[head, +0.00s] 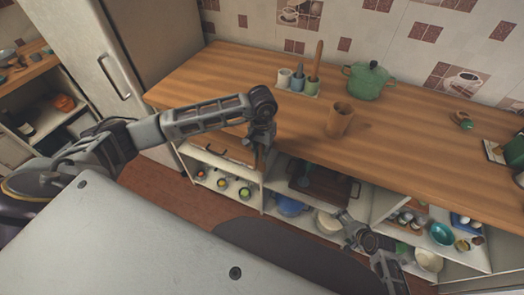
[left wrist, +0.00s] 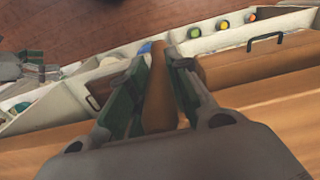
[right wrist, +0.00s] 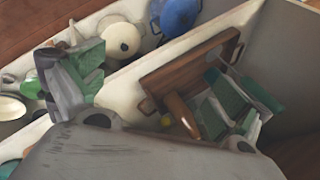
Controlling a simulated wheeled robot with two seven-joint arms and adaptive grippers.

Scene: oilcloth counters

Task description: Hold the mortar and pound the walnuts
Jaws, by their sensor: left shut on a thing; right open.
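A brown wooden mortar (head: 340,120), shaped like a tall cup, stands upright on the wooden counter right of centre in the head view. I cannot make out any walnuts; the mortar's inside is too small to read. My left gripper (head: 262,146) is at the counter's front edge, left of the mortar and apart from it. It is shut on a brown wooden rod that looks like a pestle (left wrist: 158,88), which shows between its fingers in the left wrist view. My right gripper (right wrist: 155,95) is open and empty, low in front of the shelves, well below the mortar.
A green pot (head: 368,82) and a holder with utensils (head: 298,82) stand at the back of the wooden counter (head: 225,75). Below are shelves with several jars, bowls and a brown tray (head: 332,184). The counter between left gripper and mortar is clear.

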